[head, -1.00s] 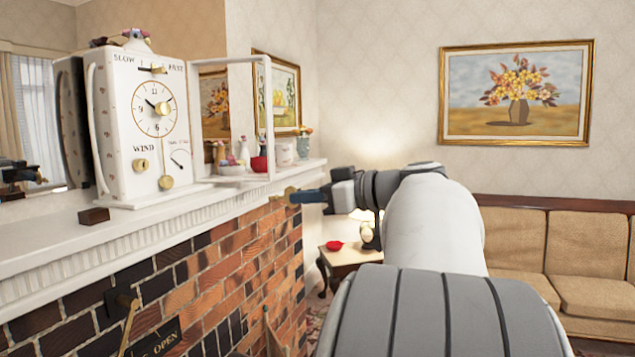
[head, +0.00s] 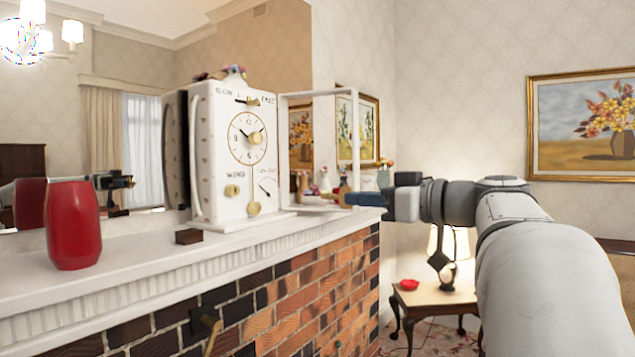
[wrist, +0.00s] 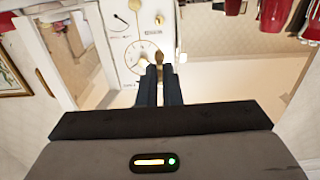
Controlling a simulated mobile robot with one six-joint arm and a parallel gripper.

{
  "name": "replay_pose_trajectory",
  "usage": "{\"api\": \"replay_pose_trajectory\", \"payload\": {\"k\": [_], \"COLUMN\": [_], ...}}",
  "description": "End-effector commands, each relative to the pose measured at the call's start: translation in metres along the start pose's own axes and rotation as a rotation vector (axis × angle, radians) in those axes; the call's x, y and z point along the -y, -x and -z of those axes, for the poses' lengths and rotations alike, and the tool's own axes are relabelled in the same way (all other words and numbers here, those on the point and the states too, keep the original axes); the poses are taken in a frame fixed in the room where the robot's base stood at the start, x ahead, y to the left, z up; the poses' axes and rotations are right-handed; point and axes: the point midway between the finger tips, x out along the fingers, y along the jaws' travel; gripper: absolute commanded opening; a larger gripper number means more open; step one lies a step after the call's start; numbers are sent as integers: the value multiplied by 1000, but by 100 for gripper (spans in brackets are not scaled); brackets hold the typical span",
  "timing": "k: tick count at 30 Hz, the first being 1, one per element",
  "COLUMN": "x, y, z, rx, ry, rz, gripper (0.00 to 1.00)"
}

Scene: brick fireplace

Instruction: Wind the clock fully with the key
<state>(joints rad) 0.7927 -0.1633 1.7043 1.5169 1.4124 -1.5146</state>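The white clock (head: 225,150) stands on the mantel in the head view, its dial facing right. Below the dial is the "WIND" label with a brass winding hole (head: 232,190) under it. Its clear door (head: 322,93) is swung open to the right. My gripper (head: 350,198) is to the right of the clock face, apart from the winding hole, with its blue fingers pointing left. It is shut on a brass key (wrist: 160,58), whose tip shows beyond the fingers in the wrist view. The clock face (wrist: 125,45) shows upside down there, beyond the fingertips.
A red vase (head: 73,225) and a small dark block (head: 188,236) stand on the white mantel (head: 150,246) left of the clock. Small ornaments stand behind the open door. A side table (head: 440,298) with a lamp stands right of the brick fireplace.

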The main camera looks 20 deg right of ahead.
Motion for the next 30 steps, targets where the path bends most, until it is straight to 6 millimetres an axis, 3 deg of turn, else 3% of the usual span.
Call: {"api": "replay_pose_trajectory", "payload": {"k": [30], "x": [3], "y": [-126], "z": [4], "rx": [-1], "ry": [-7], "rz": [10], "gripper": [0]}}
